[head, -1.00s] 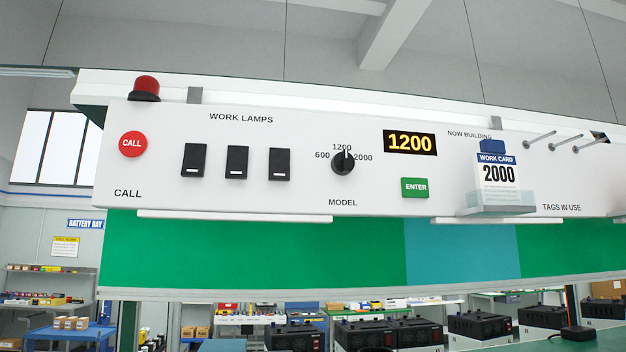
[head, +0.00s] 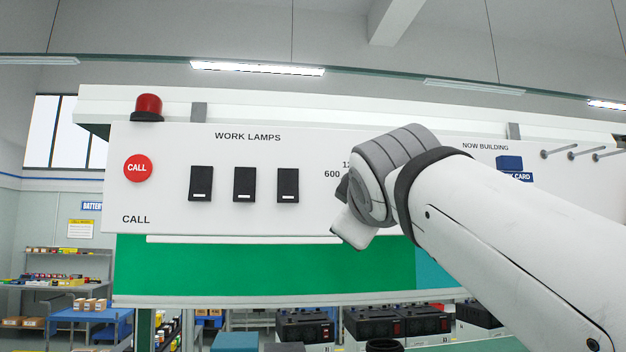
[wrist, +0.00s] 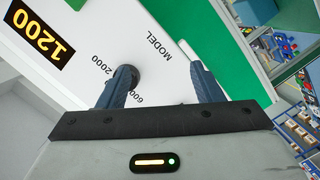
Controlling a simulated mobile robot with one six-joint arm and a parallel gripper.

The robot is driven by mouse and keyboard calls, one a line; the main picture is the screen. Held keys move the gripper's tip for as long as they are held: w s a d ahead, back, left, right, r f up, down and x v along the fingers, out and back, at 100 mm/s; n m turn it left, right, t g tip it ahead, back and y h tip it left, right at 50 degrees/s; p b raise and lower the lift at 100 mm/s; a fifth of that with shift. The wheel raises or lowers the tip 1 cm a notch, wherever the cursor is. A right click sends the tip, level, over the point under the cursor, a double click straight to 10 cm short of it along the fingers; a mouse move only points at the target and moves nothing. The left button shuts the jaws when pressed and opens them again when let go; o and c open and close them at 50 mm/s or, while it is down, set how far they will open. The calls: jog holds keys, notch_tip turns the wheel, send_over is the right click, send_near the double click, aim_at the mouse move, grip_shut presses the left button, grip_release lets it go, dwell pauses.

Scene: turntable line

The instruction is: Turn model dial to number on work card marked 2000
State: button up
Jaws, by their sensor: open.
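The model dial, a black knob, shows only as a dark edge (head: 341,190) left of my arm in the head view. In the wrist view the dial (wrist: 131,76) is beside and partly behind the left finger, with 2000 and 600 printed near it. I cannot tell whether they touch, nor read the pointer now. My gripper (wrist: 161,70) is open, its fingers apart over the white panel. The display (wrist: 47,40) reads 1200.
Black lamp switches (head: 245,184) and a red CALL button (head: 137,168) are on the panel left of the dial. A red beacon (head: 148,107) stands on top. Metal pegs (head: 586,153) stick out at the right. My arm hides the ENTER button in the head view.

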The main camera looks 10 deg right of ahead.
notch_tip(320, 180, up, 6)
jog(key=s+t, duration=0.1)
jog(key=w+d+p, duration=0.1)
jog(key=w+p, duration=0.2)
jog(key=w, duration=0.4)
jog(key=shift+w+n, duration=0.15)
jog(key=shift+n, duration=0.15)
